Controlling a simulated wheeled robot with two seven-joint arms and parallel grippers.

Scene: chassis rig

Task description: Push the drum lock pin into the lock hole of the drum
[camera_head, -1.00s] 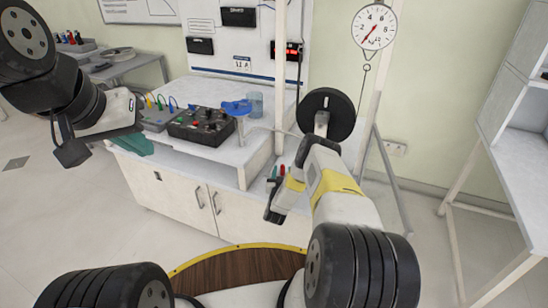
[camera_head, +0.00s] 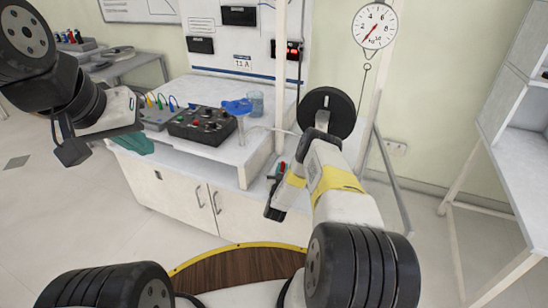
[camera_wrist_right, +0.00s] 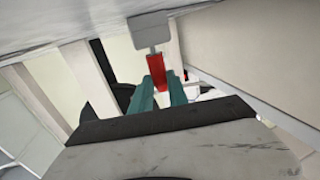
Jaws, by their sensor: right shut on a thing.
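The black drum (camera_head: 327,113) stands upright on the rig at centre right in the head view. Its lower part is behind my right arm. My right gripper (camera_head: 277,172) is low beside the rig post, left of the forearm. In the right wrist view its two teal fingers (camera_wrist_right: 162,92) are shut on the red lock pin (camera_wrist_right: 156,70). The pin's far end meets a grey block (camera_wrist_right: 150,30). A bit of red also shows in the head view (camera_head: 282,165). I cannot see the lock hole.
A black control box (camera_head: 203,125), a blue fixture (camera_head: 237,107) and a beaker (camera_head: 255,104) stand on the white bench (camera_head: 208,170). A dial scale (camera_head: 375,27) hangs above right. The post (camera_head: 286,90) is close to my right arm.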

